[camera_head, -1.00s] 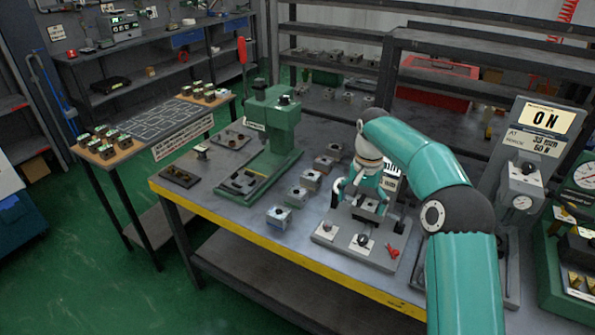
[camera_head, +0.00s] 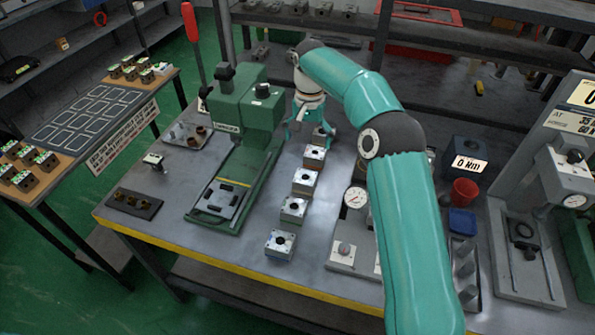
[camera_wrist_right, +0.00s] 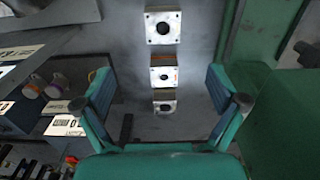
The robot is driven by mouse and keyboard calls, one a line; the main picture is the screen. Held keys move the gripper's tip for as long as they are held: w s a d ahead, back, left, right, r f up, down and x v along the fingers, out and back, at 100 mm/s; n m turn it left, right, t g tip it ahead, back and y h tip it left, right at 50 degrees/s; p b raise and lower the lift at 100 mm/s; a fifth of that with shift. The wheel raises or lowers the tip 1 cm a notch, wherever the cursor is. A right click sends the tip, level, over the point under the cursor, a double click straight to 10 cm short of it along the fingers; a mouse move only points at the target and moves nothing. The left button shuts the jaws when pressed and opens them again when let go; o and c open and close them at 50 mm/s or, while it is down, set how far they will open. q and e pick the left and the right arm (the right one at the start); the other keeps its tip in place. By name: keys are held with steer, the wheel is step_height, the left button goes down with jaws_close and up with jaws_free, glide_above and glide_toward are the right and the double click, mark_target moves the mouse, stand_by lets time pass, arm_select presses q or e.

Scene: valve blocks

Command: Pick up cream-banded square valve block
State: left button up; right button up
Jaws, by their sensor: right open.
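Square valve blocks stand in a row on the bench: a front one with a bluish band (camera_head: 280,243), another behind it (camera_head: 293,208), one with an orange-looking band (camera_head: 304,181), and a farther one (camera_head: 313,157). I cannot tell which band is cream. My right gripper (camera_head: 307,128) is open and empty above the far end of the row, pointing down. In the right wrist view, the open fingers (camera_wrist_right: 160,98) frame a near block (camera_wrist_right: 164,104) and a middle block (camera_wrist_right: 163,76); another block (camera_wrist_right: 162,25) lies beyond. My left gripper is out of view.
A green press (camera_head: 245,120) stands close left of the row. A dial gauge (camera_head: 355,196), a red cup (camera_head: 465,192) and a grey test stand (camera_head: 540,200) are to the right. A dark shelf is behind.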

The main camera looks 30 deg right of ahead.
steer(key=p, duration=0.1)
glide_toward(305, 178)
steer(key=f, duration=0.5)
steer(key=shift+w+d+f, duration=0.1)
steer(key=shift+w+f, duration=0.1)
steer(key=shift+f, duration=0.1)
steer(key=shift+s+f+p, duration=0.15)
steer(key=shift+f+p, duration=0.4)
steer(key=shift+f, duration=0.05)
step_height(305, 178, down, 3)
steer(key=shift+s+f+p, duration=0.1)
steer(key=shift+f+p, duration=0.1)
steer(key=shift+p, duration=0.45)
steer(key=shift+f, duration=0.35)
steer(key=c, duration=1.4)
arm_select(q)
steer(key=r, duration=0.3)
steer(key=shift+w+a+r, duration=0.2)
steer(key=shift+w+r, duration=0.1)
arm_select(e)
steer(key=shift+c, duration=1.2)
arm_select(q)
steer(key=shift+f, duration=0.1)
arm_select(e)
steer(key=shift+r, duration=0.2)
